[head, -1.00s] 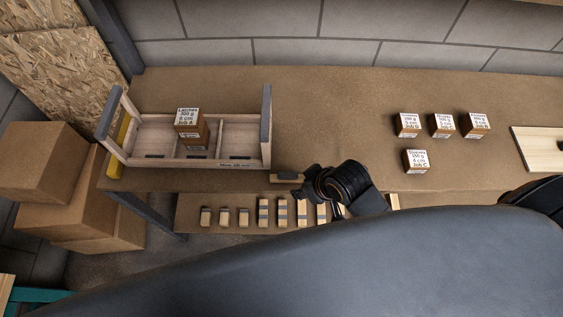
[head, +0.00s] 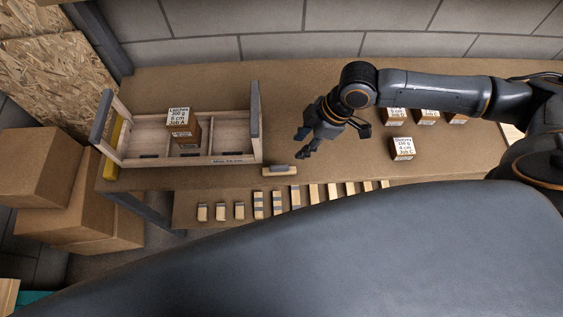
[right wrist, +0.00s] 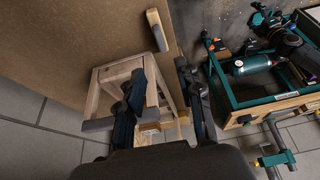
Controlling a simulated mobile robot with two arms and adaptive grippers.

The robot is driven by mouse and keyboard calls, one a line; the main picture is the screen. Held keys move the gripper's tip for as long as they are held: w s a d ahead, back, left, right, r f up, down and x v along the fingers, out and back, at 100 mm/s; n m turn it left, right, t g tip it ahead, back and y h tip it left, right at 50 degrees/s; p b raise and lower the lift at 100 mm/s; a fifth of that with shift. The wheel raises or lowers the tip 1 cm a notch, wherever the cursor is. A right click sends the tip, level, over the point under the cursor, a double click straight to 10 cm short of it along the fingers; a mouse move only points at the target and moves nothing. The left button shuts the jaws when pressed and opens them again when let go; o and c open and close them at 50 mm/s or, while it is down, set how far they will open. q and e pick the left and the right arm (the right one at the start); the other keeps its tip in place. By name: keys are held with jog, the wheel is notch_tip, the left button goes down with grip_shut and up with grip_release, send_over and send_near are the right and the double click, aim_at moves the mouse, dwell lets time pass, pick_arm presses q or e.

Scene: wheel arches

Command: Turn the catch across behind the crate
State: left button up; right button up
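The wooden crate (head: 232,141) has dark grey bars on its end posts and stands at the left of the workbench. A box labelled Latches (head: 183,124) is in its middle part. The catch (head: 280,170), a short wooden bar with a grey strip, lies roughly parallel to the bench's front edge, just right of the crate. It also shows in the right wrist view (right wrist: 157,30). My right gripper (head: 300,146) is open and empty, above the bench to the right of the crate and apart from the catch. The crate (right wrist: 110,123) shows beyond its fingers. My left gripper is out of view.
A yellow bar (head: 114,151) lies at the crate's left end. Several labelled boxes (head: 402,149) stand to the right, partly behind my arm. A lower shelf (head: 188,213) holds a row of small blocks. Cartons (head: 35,170) are stacked at the left.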

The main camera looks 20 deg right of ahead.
aim_at(280, 166)
jog(key=p+x, duration=0.2)
jog(key=x, duration=1.1)
jog(key=shift+a+f, duration=0.2)
grip_shut()
